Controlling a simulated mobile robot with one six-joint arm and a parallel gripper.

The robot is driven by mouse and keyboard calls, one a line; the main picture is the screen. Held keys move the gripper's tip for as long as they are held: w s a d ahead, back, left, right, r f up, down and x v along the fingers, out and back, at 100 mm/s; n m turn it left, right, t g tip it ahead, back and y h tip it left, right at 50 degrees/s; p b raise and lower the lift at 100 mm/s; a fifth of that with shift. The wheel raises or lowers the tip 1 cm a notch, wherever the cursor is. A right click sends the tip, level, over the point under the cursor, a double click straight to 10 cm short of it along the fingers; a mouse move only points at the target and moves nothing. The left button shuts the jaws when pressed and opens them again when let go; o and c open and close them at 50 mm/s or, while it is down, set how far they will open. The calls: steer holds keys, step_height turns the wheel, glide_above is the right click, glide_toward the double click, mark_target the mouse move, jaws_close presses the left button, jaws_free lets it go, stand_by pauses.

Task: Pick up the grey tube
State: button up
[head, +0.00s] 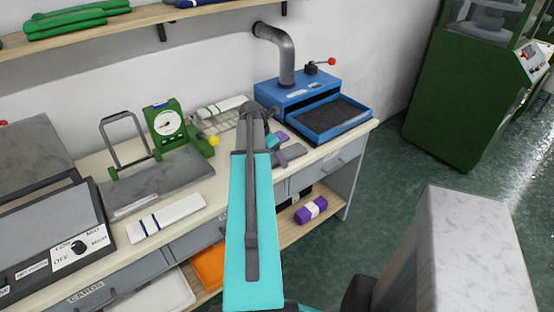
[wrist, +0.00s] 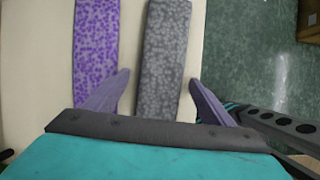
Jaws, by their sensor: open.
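The grey tube (wrist: 164,50) is long, flat-looking and speckled, and lies on the pale tabletop in the wrist view. A purple speckled tube (wrist: 96,45) lies to its left, with a strip of bare table between them. My gripper (wrist: 160,76) is open, with one purple finger on each side of the grey tube's near part. The left finger overlaps the edge of the purple tube in the picture. I cannot tell whether either finger touches. The tube's near end is hidden behind my gripper. In the head view my arm hides most of this spot.
A blue machine (head: 300,97) with a tray stands at the bench's right end. A green dial scale (head: 168,125) and a white bundle (head: 166,218) stand left of my arm. A purple bundle (head: 311,209) lies on the shelf below. Green floor (wrist: 250,45) lies past the table edge.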

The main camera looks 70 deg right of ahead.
mark_target(275, 157)
stand_by(0.5)
steer(key=c, duration=1.1)
steer(key=shift+c, duration=0.2)
steer(key=shift+r+b, duration=0.65)
steer(key=shift+r, duration=0.95)
steer(key=shift+s+a+r, duration=0.15)
steer(key=shift+s+a, duration=0.05)
steer(key=shift+a, duration=0.05)
steer(key=s+a+b, duration=0.4)
steer(key=s+a, duration=0.4)
steer(key=a, duration=0.2)
steer(key=shift+r, duration=0.45)
steer(key=shift+s+d+b, duration=0.1)
steer(key=shift+b, duration=0.3)
steer(key=b, duration=0.5)
steer(key=shift+s+a, duration=0.3)
